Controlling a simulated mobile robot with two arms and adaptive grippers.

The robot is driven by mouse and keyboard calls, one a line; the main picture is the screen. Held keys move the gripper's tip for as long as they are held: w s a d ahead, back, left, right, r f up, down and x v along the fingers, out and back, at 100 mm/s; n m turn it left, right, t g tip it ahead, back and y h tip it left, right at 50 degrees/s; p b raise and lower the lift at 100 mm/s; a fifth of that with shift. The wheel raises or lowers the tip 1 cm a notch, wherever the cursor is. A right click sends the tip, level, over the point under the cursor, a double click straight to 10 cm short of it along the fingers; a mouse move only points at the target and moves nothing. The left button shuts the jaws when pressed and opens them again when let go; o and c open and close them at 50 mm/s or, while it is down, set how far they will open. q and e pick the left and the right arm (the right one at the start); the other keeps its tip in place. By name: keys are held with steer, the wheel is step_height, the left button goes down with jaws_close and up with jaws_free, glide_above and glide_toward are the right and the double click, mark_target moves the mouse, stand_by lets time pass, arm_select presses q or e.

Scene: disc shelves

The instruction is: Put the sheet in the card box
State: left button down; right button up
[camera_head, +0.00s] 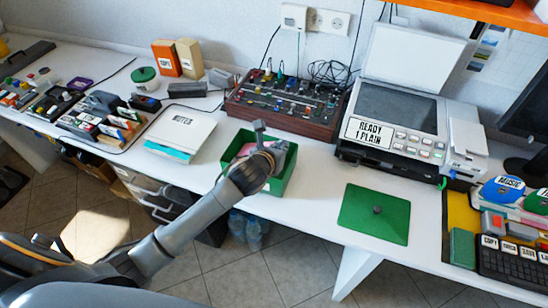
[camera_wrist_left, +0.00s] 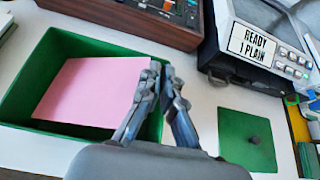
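The green open card box (camera_head: 281,185) stands at the table's front edge, left of its green lid with a knob (camera_head: 365,222). In the left wrist view the box (camera_wrist_left: 22,82) fills the left side. A pink sheet (camera_wrist_left: 88,90) is inside the box there, and it looks flat; a little of the sheet (camera_head: 281,150) shows behind my arm in the head view. My left gripper (camera_wrist_left: 162,70) is over the box's right side, its fingertips close together, with nothing seen between them. The sheet's right edge is beside the left finger, partly hidden. My right gripper is not in view.
A printer (camera_head: 400,110) labelled "READY 1 PLAIN" stands behind the lid, with a control panel (camera_head: 285,105) left of it. A notes pad (camera_head: 182,130) lies left of the box. A keyboard (camera_head: 515,262) and discs are at the right. Bare table lies between box and lid.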

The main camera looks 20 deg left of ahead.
arm_select(q)
steer(key=shift+f, duration=2.25)
steer(key=shift+a, duration=0.1)
steer(key=shift+f, duration=0.15)
steer(key=c, duration=1.8)
jaws_free()
steer(key=v, duration=1.2)
steer(key=shift+r, duration=0.2)
